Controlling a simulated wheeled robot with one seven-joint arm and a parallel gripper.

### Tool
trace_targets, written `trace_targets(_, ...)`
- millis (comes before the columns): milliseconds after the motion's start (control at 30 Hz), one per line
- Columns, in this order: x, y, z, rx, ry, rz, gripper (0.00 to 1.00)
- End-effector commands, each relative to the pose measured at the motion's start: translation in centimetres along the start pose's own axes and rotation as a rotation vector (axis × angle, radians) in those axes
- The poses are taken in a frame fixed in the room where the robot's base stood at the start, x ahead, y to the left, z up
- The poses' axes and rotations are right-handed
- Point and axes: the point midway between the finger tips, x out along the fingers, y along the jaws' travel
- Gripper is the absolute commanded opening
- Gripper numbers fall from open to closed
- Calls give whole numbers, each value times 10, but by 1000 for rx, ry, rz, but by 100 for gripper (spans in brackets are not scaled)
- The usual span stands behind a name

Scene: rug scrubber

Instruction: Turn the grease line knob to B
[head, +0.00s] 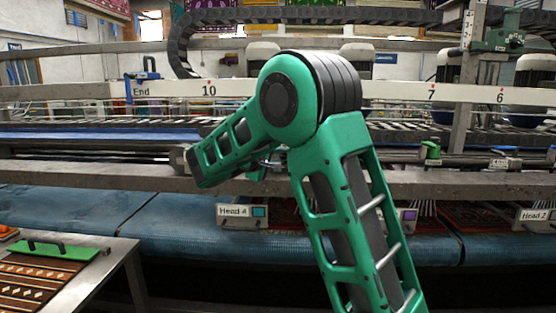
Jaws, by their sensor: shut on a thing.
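My green arm rises from the bottom right of the middle to a large round joint, then bends down to the left in front of the machine. My gripper cannot be made out; the arm blocks the view behind it. Small dark and green parts show just behind the arm, too hidden to name. No grease line knob and no letter B can be made out. The knob may be behind the arm, but I cannot tell.
A grey machine rail (90,172) runs across, above blue rollers (170,240). Labels read Head 4 (233,211) and Head 2 (537,214). A green-topped fitting (430,152) and a green unit (503,38) are at right.

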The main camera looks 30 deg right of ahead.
Motion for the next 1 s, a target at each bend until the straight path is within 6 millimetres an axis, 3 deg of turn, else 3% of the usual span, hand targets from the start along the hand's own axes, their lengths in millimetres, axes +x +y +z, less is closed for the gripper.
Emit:
trace_targets(167,-1,-4,-2,-4,4,-7,0)
trace_targets(200,-1,-4,-2,-4,4,-7,24)
trace_targets(233,-1,-4,-2,-4,3,-7,30)
trace_targets(667,-6,-2,-1,-1,4,-4,30)
trace_targets(1000,-64,-2,-2,-2,6,-5,30)
